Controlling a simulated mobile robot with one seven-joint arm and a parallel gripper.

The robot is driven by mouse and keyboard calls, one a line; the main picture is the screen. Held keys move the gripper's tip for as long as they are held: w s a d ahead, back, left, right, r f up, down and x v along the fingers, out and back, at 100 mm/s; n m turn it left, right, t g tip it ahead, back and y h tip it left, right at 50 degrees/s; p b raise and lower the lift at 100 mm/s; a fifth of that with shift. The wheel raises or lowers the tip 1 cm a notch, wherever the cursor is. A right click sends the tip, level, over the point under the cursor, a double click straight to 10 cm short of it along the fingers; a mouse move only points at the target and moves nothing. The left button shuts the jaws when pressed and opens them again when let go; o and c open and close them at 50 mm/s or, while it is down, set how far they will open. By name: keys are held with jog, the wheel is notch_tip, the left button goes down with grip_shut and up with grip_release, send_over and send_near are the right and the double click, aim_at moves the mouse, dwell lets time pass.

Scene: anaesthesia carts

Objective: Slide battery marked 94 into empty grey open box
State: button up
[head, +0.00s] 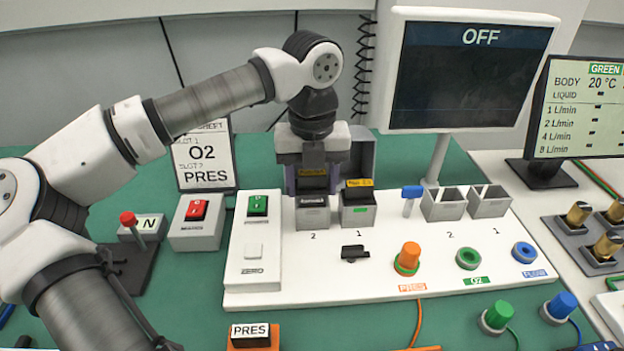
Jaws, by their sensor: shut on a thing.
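My gripper (312,182) points down and is shut on a dark battery (313,186) with a yellow label; the number on it is too small to read. The battery is at the mouth of the left grey open box (312,217), marked 2; I cannot tell how deep it sits. A second dark battery (358,194) with a yellow label stands in the grey box (358,216) marked 1, just right of my gripper. Two more grey open boxes, marked 2 (441,210) and 1 (489,208), stand empty further right.
The white panel (300,275) carries a green switch (257,205), a blue-topped lever (411,195), a black part (354,253) and orange, green and blue connectors. A monitor reading OFF (470,75) stands behind. A grey upright piece (362,152) is close behind my gripper.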

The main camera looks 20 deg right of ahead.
jog(key=shift+f+b, duration=0.45)
jog(key=shift+f, duration=0.1)
jog(key=o, duration=0.9)
notch_tip(320, 180, up, 14)
jog(key=shift+f, duration=0.1)
